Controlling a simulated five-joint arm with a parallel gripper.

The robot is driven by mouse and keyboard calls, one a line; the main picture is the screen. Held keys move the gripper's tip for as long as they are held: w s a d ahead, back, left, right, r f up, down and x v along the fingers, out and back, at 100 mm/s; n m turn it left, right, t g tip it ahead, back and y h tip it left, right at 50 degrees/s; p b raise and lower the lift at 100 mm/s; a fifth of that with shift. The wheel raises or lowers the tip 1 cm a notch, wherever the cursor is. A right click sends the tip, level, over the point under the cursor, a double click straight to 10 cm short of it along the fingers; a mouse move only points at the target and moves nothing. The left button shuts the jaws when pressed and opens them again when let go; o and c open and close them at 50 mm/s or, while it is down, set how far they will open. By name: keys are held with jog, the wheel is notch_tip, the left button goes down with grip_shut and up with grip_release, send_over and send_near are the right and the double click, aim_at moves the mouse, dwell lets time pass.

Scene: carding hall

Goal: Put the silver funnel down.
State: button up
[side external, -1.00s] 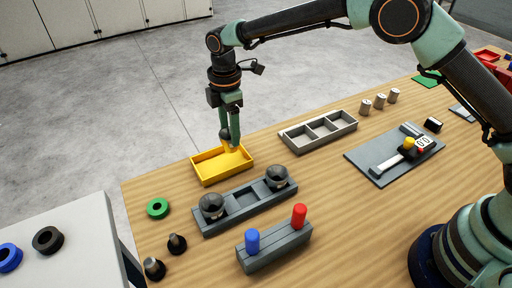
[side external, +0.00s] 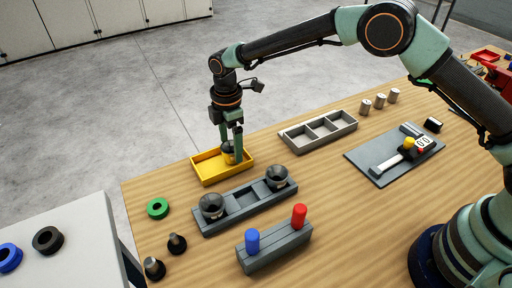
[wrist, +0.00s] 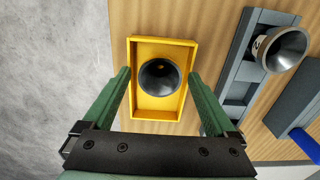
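The silver funnel, dark grey and shiny here, sits mouth up inside the yellow tray (side external: 205,177); the funnel (wrist: 158,78) shows in the middle of the wrist view, within the tray (wrist: 186,50). In the side view the funnel (side external: 229,157) is partly hidden by my fingers. My gripper (wrist: 159,74) is open, with one finger on each side of the funnel and a visible gap to its rim. In the side view my gripper (side external: 231,149) is low over the tray.
A grey rack (side external: 245,199) with two more funnels stands beside the tray. A grey block (side external: 273,250) holds a blue and a red peg. An empty three-part tray (side external: 318,131) lies to the right. A green ring (side external: 157,208) lies to the left.

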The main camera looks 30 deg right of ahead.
notch_tip(320, 180, up, 12)
jog(key=s+d+r+m+t, duration=0.25)
jog(key=d+r+m, duration=0.25)
jog(key=d+r, duration=0.3)
jog(key=s+d+r+m+t, duration=0.2)
jog(key=s+d+r+m, duration=0.3)
jog(key=s+d+m, duration=0.45)
jog(key=s+d+f+m+t, duration=0.1)
jog(key=s+d+f+m, duration=0.2)
jog(key=s+d, duration=0.3)
jog(key=shift+s+f, duration=0.3)
jog(key=shift+s, duration=1.2)
jog(key=shift+m, duration=0.25)
